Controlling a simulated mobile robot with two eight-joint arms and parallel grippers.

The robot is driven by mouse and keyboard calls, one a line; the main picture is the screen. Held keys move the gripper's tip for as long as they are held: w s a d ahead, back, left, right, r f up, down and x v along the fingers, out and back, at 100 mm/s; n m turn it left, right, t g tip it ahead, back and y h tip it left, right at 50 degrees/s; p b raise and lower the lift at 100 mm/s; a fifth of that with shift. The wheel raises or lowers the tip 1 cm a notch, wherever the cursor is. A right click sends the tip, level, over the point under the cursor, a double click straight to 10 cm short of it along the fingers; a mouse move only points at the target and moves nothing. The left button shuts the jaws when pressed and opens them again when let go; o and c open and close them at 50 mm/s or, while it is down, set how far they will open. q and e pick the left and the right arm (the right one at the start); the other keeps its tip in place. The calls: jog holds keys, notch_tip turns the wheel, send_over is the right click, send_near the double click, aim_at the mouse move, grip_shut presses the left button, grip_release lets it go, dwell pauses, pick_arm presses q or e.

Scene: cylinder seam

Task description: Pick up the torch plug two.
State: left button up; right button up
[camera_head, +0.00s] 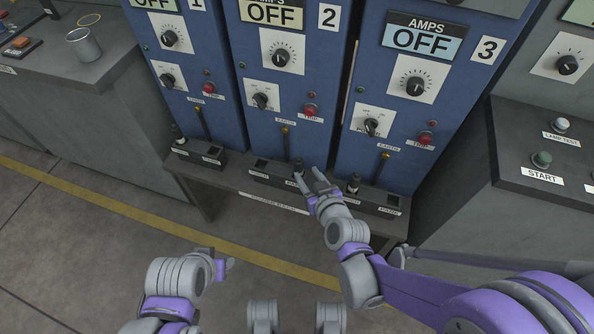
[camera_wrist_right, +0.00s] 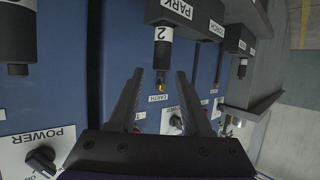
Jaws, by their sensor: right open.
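Torch plug two (camera_head: 298,164) is a black plug standing in the socket block under blue unit 2. In the right wrist view, the plug (camera_wrist_right: 162,57) has a white band marked 2 and extends from the block face labelled PARK. A gold-coloured piece shows just past its end. My right gripper (camera_head: 309,177) is open and empty at the front of that block, close to the plug. In the right wrist view, its fingertips (camera_wrist_right: 160,74) lie either side of the plug's end; contact cannot be told. My left gripper (camera_head: 226,267) is low over the floor, its fingers unclear.
Similar plugs stand in the blocks under unit 1 (camera_head: 178,134) and unit 3 (camera_head: 353,183). The blocks rest on a grey shelf (camera_head: 235,182). Dark cables hang on the blue panels behind. A grey console (camera_head: 545,180) is at right, a grey bench (camera_head: 85,75) at left.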

aim_at(301, 166)
jog(key=x, duration=0.4)
jog(key=shift+w+f+b, duration=0.1)
jog(key=shift+w+b, duration=0.2)
jog(key=x, duration=0.3)
jog(key=b+x, duration=0.1)
jog(key=x, duration=0.1)
jog(key=shift+w+a+f, duration=0.1)
jog(key=shift+w+a, duration=0.2)
jog(key=shift+a, duration=0.1)
grip_shut()
